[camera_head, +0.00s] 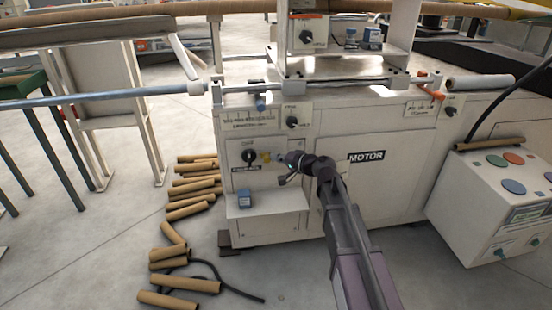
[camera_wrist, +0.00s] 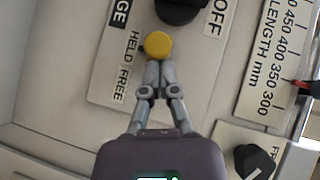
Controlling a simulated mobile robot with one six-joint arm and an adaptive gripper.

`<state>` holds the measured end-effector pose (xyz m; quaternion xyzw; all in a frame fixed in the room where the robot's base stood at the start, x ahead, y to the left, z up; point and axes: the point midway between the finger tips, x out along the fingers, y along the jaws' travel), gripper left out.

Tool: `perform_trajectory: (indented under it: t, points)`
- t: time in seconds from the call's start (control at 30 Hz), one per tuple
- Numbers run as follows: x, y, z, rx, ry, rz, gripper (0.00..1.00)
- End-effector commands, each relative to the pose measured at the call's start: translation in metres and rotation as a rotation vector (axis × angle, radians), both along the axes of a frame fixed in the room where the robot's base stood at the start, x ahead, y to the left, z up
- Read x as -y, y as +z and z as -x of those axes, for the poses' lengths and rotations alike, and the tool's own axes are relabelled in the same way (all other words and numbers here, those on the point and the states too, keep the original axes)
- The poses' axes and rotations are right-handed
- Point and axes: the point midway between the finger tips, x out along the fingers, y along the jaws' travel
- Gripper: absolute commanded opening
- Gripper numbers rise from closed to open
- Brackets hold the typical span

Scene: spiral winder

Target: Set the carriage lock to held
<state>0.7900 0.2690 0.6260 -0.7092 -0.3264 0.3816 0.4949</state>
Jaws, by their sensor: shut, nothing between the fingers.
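A yellow round knob (camera_wrist: 158,44) is on a pale plate (camera_wrist: 104,92) on the machine front. The plate carries the words HELD and FREE (camera_wrist: 128,65) beside the knob, and HELD is the nearer word. A black label ending in GE (camera_wrist: 119,12) is partly cut off. In the head view the yellow knob (camera_head: 266,156) is small, right of a black dial. My gripper (camera_wrist: 155,66) is shut and empty. Its fingertips are right at the FREE-side edge of the yellow knob; I cannot tell whether they touch. In the head view my gripper (camera_head: 284,160) faces the panel.
A black dial (camera_wrist: 180,9) marked OFF is close beyond the yellow knob. Another black dial (camera_wrist: 254,164) is at lower right, and a length scale (camera_wrist: 270,62) with a red pointer (camera_wrist: 303,88) is at right.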

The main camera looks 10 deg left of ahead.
Motion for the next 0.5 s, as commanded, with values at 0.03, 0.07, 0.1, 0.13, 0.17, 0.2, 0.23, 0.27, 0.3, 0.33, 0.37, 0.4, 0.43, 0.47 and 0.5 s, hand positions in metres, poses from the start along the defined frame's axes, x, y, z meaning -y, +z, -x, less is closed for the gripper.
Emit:
perform_trajectory:
  t: [0.03, 0.07, 0.1, 0.13, 0.17, 0.2, 0.23, 0.27, 0.3, 0.33, 0.37, 0.4, 0.43, 0.47, 0.5]
  points:
    - [-0.001, 0.0, 0.001, -0.001, 0.004, -0.002, 0.0]
    - [-0.001, 0.001, 0.0, -0.001, 0.004, -0.002, 0.0]
    - [0.0, 0.001, 0.0, -0.001, 0.004, -0.002, 0.0]
    - [0.0, 0.001, 0.0, -0.001, 0.004, -0.002, 0.0]
    - [0.002, 0.002, 0.0, -0.001, 0.004, -0.002, 0.0]
    - [0.003, 0.003, -0.001, -0.001, 0.003, -0.001, 0.0]
    - [0.005, 0.003, -0.001, -0.001, 0.003, -0.001, 0.0]
    - [0.007, 0.004, -0.001, -0.001, 0.003, -0.001, 0.0]
    - [0.011, 0.006, -0.002, -0.001, 0.002, -0.001, 0.0]
    - [0.013, 0.007, -0.003, -0.001, 0.002, -0.001, 0.0]
    - [0.016, 0.008, -0.003, -0.001, 0.002, -0.001, 0.0]
    - [0.021, 0.01, -0.004, -0.001, 0.002, -0.001, 0.0]
    - [0.024, 0.011, -0.005, -0.001, 0.002, -0.001, 0.0]
    - [0.028, 0.012, -0.005, -0.001, 0.001, -0.001, 0.0]
    - [0.034, 0.015, -0.007, 0.0, 0.0, -0.001, 0.0]
